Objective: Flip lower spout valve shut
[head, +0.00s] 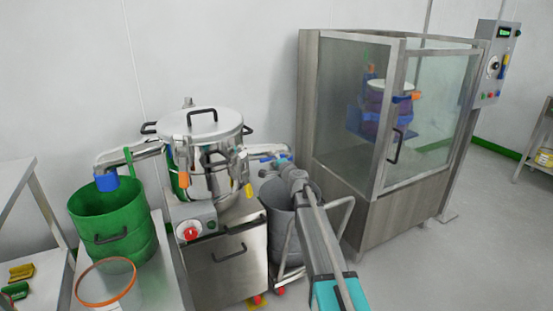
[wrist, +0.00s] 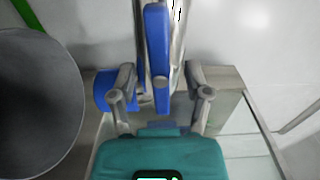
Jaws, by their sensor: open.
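The blue valve lever (wrist: 158,45) stands lengthwise in the middle of the wrist view, against a shiny steel spout pipe. My gripper (wrist: 158,82) is open, with one finger on each side of the lever's near part. Gaps show on both sides, and I see no contact. A blue spout end (wrist: 114,92) lies beside the left finger, partly behind it. In the head view, my gripper (head: 277,166) is at the right-hand spout of the steel granulator bowl (head: 202,135), largely covering the lever and spout there.
A grey bin (head: 278,195) stands below my gripper; a grey round shape fills the wrist view's left. A glass-fronted cabinet (head: 350,100) stands close on the right. A green drum (head: 120,220) sits under the left spout. Open floor lies at the front right.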

